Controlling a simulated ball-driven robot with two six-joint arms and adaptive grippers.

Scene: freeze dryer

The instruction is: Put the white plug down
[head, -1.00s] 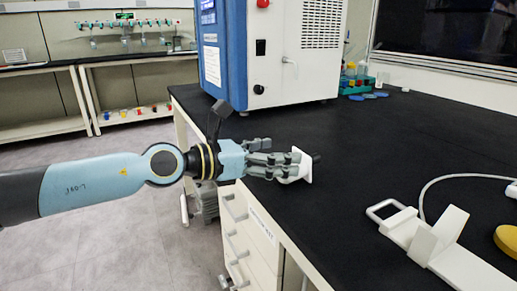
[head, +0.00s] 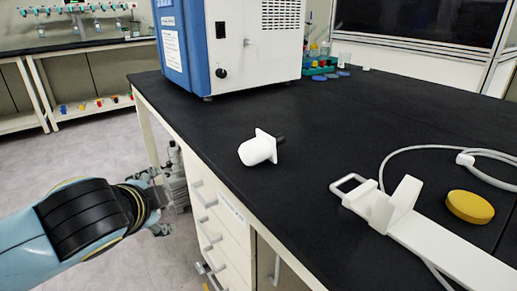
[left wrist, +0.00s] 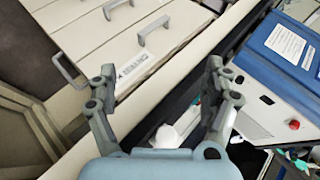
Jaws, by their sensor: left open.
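The white plug (head: 258,150) lies on its side on the black bench top, near the front edge, with its dark tip pointing right. Nothing holds it. My left gripper (head: 158,201) is off the bench's front edge, to the left of and below the plug in the head view, partly hidden by its own wrist. In the left wrist view my left gripper (left wrist: 158,82) has its fingers wide apart with nothing between them. A white shape that looks like the plug (left wrist: 165,135) shows low between the fingers, farther off. My right gripper is not in view.
A blue and white freeze dryer (head: 255,45) stands at the back of the bench. A white bracket with a handle (head: 385,205), a grey cable (head: 390,152) and a yellow disc (head: 470,206) are at the right. White drawers (head: 213,222) are below the edge.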

